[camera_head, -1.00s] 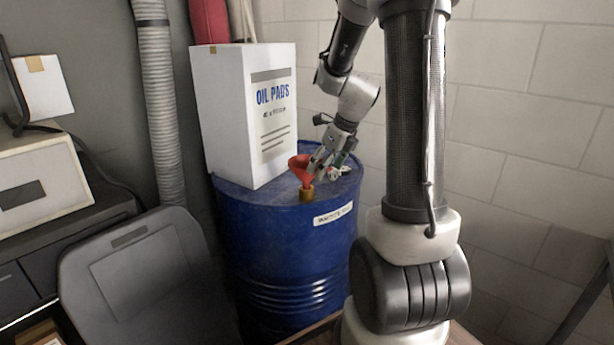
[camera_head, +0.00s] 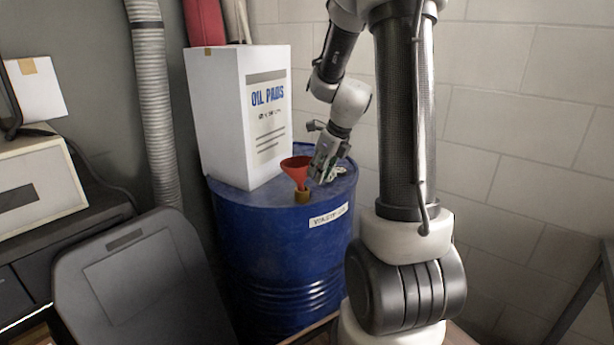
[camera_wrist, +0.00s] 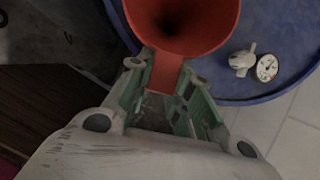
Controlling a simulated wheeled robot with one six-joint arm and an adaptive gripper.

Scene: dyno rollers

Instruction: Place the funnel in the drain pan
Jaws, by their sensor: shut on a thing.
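The red funnel (camera_head: 297,171) stands upright on top of the blue drum (camera_head: 285,245), its narrow end at a brass-coloured fitting (camera_head: 302,197). In the wrist view the funnel's wide mouth (camera_wrist: 182,22) fills the top centre. My gripper (camera_head: 318,172) is at the funnel's right side. In the wrist view my gripper (camera_wrist: 168,88) is shut on a flat red tab (camera_wrist: 165,70) below the funnel's rim. I cannot make out a drain pan for certain in either view.
A white OIL PADS box (camera_head: 240,118) stands on the drum behind and left of the funnel. A white gauge-like part (camera_wrist: 266,67) lies on the drum near its edge. A grey moulded panel (camera_head: 140,275) is at lower left. A block wall is at right.

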